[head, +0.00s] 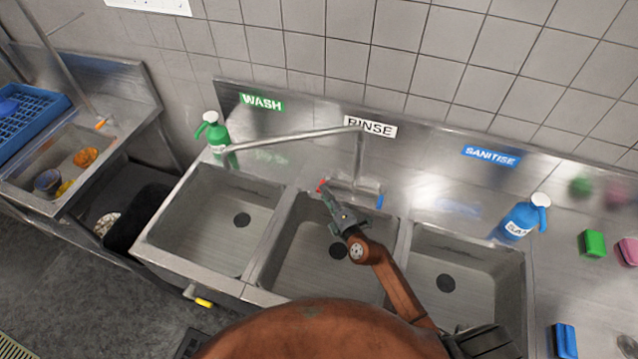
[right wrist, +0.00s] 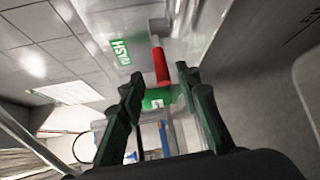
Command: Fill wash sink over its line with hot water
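The wash sink (head: 190,205) is the left basin, under the green WASH sign (head: 262,102). Its dark drain (head: 242,220) shows and I see no water; no fill line is visible. The tap's long spout (head: 290,138) reaches left, with its end above the wash sink's back edge. The tap has a red handle (head: 321,187) and a blue handle (head: 379,202). My right gripper (head: 328,196) is at the red handle. In the right wrist view its fingers are open, with the red handle (right wrist: 161,66) ahead between them; contact is unclear. My left gripper is out of view.
The rinse sink (head: 290,265) and sanitise sink (head: 480,260) stand to the right. A green spray bottle (head: 218,138) stands behind the wash sink, near the spout's end. A blue bottle (head: 521,218) stands at right. A yellow-handled valve (head: 203,302) sits below the wash sink.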

